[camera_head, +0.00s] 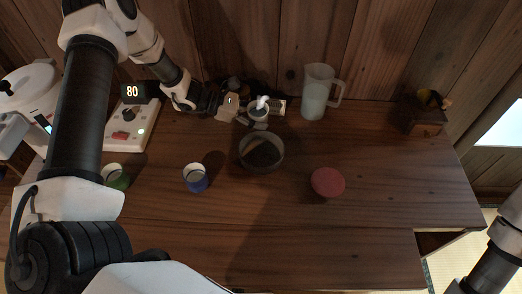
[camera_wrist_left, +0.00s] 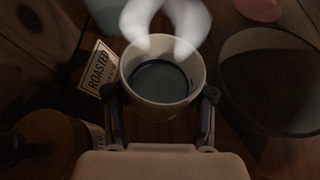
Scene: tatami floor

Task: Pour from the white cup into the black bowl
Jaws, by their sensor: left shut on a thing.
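The white cup (camera_head: 258,116) is between the fingers of my left gripper (camera_head: 246,112), just behind the black bowl. In the left wrist view the cup (camera_wrist_left: 137,91) shows its open rim and a dark inside, with a finger of the gripper (camera_wrist_left: 161,112) on each side. The gripper is shut on the cup, which looks about upright. The black bowl (camera_head: 280,143) stands on the table with dark content inside; it also shows at the right of the left wrist view (camera_wrist_left: 232,60). My right gripper is out of view; only part of its arm shows at lower right.
A blurred white shape (camera_wrist_left: 165,22) is at the cup's far rim. A card reading ROASTED (camera_wrist_left: 98,68) lies beside it. A pitcher (camera_head: 317,92) stands behind right, a red round item (camera_head: 327,182) front right, a blue cup (camera_head: 196,178) front left. The right front table is clear.

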